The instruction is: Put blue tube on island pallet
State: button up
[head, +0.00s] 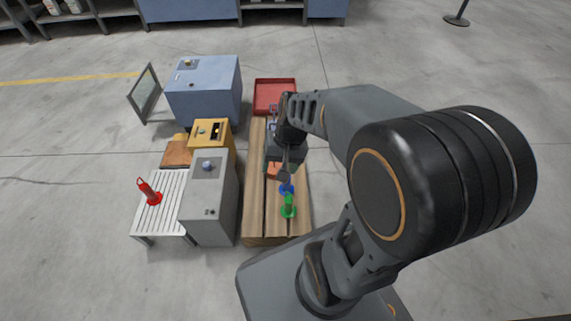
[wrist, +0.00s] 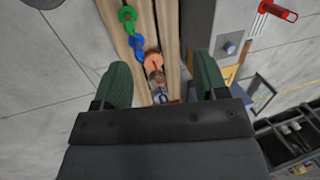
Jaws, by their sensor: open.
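The blue tube (head: 286,188) stands on the wooden slatted pallet (head: 254,205), just behind the green tube (head: 288,208). In the wrist view the blue tube (wrist: 136,46) is beyond my left fingertip, between the green tube (wrist: 128,18) and an orange piece (wrist: 153,62). My gripper (head: 285,174) is over the pallet, close to the blue tube but apart from it. In the wrist view my gripper (wrist: 164,78) has its green fingertips spread wide with nothing gripped. My wrist partly hides the pallet's right side in the head view.
A grey cabinet (head: 212,205) stands left of the pallet, with a yellow cabinet (head: 210,135) and blue cabinet (head: 207,90) behind. A red tray (head: 275,93) is at the far end.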

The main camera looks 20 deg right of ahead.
jog(key=shift+s+r+n+t+h, duration=0.6)
jog(key=shift+s+r+n+h, duration=0.1)
jog(key=shift+s+r+n, duration=0.3)
jog(key=shift+s+r+n+t+h, duration=0.65)
jog(key=shift+s+r+n, duration=0.25)
jog(key=shift+r, duration=0.15)
